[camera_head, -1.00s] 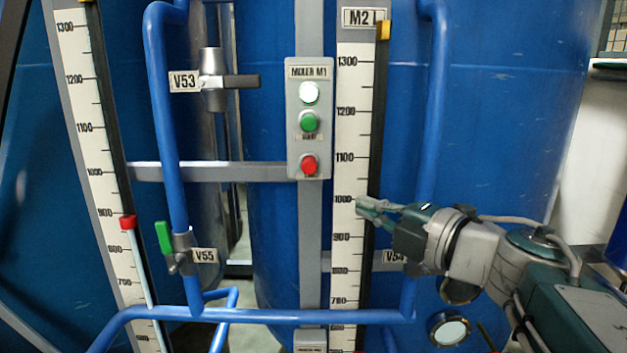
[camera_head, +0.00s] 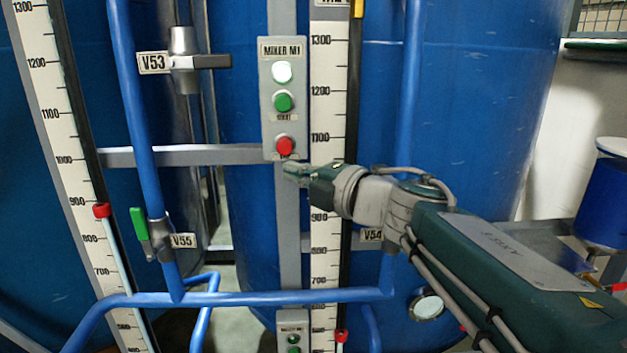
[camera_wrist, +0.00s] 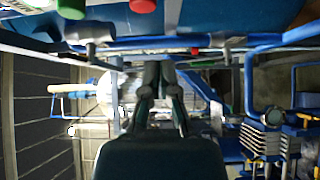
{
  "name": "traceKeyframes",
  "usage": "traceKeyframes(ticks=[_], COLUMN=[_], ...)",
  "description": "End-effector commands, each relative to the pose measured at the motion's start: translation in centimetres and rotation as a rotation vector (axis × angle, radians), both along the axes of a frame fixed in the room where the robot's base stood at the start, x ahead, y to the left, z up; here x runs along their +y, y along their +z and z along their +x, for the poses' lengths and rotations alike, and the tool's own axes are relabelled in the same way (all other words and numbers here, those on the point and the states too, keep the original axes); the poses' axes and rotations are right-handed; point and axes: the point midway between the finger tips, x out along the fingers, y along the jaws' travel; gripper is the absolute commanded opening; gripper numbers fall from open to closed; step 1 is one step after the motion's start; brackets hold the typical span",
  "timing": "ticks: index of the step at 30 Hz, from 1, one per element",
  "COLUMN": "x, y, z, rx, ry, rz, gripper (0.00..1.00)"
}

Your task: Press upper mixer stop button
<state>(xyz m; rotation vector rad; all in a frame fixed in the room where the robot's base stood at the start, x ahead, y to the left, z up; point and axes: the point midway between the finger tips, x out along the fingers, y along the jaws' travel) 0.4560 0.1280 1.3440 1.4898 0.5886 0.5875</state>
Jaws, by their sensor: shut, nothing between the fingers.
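The upper mixer panel, labelled MIXER M1, is a grey box (camera_head: 267,100) on a vertical post in the head view. It has a white button (camera_head: 282,72) at the top, a green button (camera_head: 283,102) below it and a red button (camera_head: 285,146) at the bottom. My gripper (camera_head: 288,172) is shut and empty, just below the red button at the panel's lower edge. The head view does not show whether it touches the panel. In the wrist view the shut fingers (camera_wrist: 160,82) point up, and a red round knob (camera_wrist: 143,5) is cut by the top edge.
A second panel (camera_head: 292,322) with a green button is lower on the post. Scale boards (camera_head: 325,110), blue pipes (camera_head: 140,130) and valve V55's green handle (camera_head: 138,223) surround the panel. A blue drum (camera_head: 605,205) stands at right.

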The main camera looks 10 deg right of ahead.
Motion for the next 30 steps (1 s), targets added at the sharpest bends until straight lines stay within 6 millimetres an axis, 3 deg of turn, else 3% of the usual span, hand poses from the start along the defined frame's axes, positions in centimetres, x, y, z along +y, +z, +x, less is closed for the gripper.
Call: traceKeyframes(ticks=[2,9,24,30], x=[1.2,0.7,0.7,0.6], y=[-0.1,0.0,0.0,-0.1], z=[1.1,4.2,5.0,6.7], rx=[0.003,0.0,0.0,0.001], ry=[0.005,-0.001,-0.001,-0.001], rz=[-0.001,0.0,0.0,-0.001], gripper=[0.0,0.0,0.0,0.0])
